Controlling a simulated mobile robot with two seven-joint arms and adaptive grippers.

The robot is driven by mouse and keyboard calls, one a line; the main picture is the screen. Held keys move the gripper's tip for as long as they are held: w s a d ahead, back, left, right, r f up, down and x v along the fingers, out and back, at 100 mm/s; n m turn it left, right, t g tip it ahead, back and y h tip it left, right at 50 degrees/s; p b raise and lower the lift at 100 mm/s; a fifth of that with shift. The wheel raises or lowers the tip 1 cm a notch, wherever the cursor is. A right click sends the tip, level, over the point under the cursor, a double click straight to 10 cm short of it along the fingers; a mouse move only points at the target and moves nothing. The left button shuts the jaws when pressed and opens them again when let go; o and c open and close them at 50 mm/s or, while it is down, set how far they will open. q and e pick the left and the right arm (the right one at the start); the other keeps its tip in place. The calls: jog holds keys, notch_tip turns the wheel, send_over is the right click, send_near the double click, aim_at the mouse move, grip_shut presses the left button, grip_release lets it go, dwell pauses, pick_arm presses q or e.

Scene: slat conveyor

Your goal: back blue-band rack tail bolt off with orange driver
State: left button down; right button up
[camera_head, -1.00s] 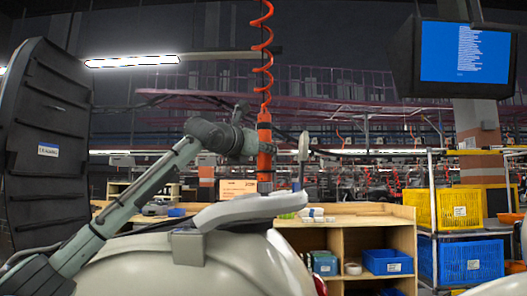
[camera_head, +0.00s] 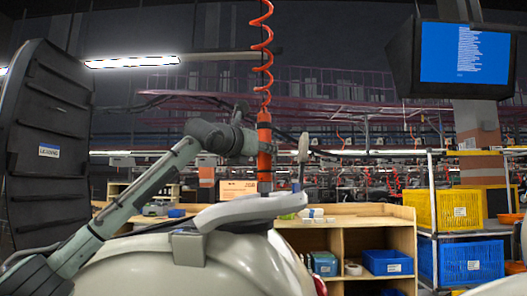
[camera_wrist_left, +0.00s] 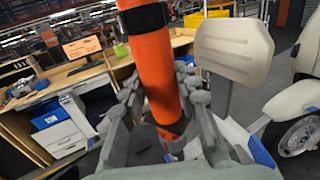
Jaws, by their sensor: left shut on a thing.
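The orange driver (camera_head: 264,135) hangs upright from a red coiled hose, above the pale car body (camera_head: 200,262). My left gripper (camera_wrist_left: 163,108) is shut around the driver; its fingers lie on both sides of the orange barrel in the left wrist view. In the head view the driver's lower tip is close to a pale grey curved bar (camera_head: 250,208) on top of the car, but I cannot tell whether they touch. I cannot make out a blue band or the tail bolt. My right gripper is not in view.
A pale slab on a post (camera_wrist_left: 235,50) stands right beside the driver. A wooden shelf unit (camera_head: 345,240) holds blue bins behind the car. Yellow (camera_head: 460,208) and blue (camera_head: 470,262) crates stand at the right. A tall black panel (camera_head: 45,140) stands at the left.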

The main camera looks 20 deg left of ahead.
aim_at(260, 122)
pick_arm(q)
jog(key=shift+w+a+f, duration=0.1)
jog(key=shift+w+f, duration=0.1)
jog(key=shift+f, duration=0.25)
jog(key=shift+r, duration=1.4)
dwell(1.7)
jog(key=shift+r, duration=2.65)
